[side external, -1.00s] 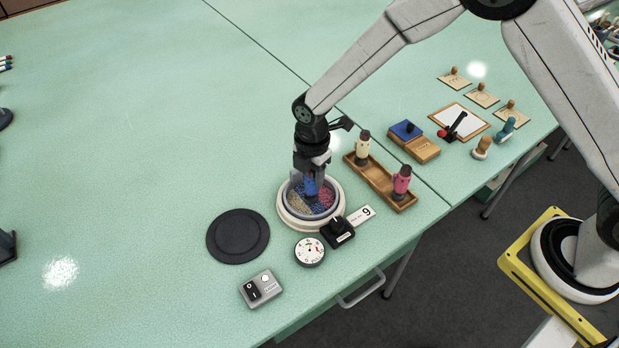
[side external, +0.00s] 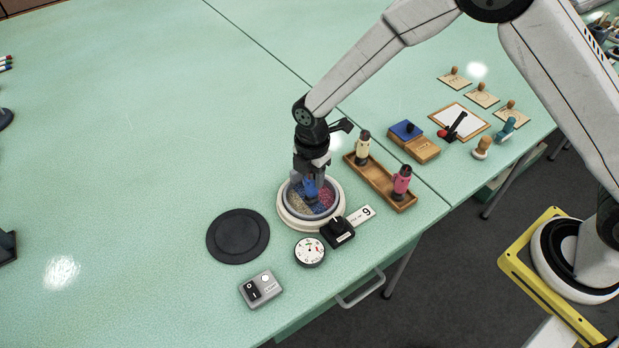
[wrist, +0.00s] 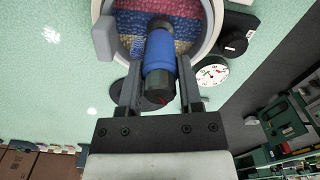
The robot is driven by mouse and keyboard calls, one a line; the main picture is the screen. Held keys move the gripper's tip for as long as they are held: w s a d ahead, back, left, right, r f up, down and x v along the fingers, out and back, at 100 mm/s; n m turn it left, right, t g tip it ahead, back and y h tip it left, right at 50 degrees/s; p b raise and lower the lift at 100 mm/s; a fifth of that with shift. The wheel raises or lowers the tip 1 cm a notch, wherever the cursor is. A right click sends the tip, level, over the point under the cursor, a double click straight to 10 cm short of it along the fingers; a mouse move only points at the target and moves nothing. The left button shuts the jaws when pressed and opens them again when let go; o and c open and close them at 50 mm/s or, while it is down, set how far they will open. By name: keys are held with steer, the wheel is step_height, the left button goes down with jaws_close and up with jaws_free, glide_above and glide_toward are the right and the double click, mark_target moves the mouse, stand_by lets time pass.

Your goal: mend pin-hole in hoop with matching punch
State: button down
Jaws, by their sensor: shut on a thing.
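The hoop (side external: 283,212) is a round pale ring with a grey inner rim, holding tufted patches of tan, blue and pink-red. It also shows at the top of the wrist view (wrist: 212,25). My gripper (side external: 311,184) is shut on a blue punch (wrist: 160,55) with a dark end, held upright over the hoop's middle. The punch's tip is at or close to the tufted surface; contact cannot be told. The pin-hole is not visible. A cream punch (side external: 362,148) and a pink punch (side external: 401,182) stand in a wooden rack (side external: 379,182) to the right.
A black round mat (side external: 238,236), a switch box (side external: 261,289), a white dial (side external: 310,251) and a black knob with a "6" card (side external: 363,215) lie near the hoop. A wooden box with blue pad (side external: 407,130) and stamps stand farther right.

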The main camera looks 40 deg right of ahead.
steer(key=shift+f, duration=0.25)
stand_by(0.8)
steer(key=shift+r, duration=3.55)
steer(key=s+d+r, duration=0.2)
steer(key=s+d, duration=0.1)
steer(key=d, duration=1.6)
step_height(320, 180, down, 6)
steer(key=shift+a, duration=0.25)
steer(key=shift+s+f, duration=0.1)
steer(key=shift+f, duration=0.05)
steer(key=shift+f, duration=1.8)
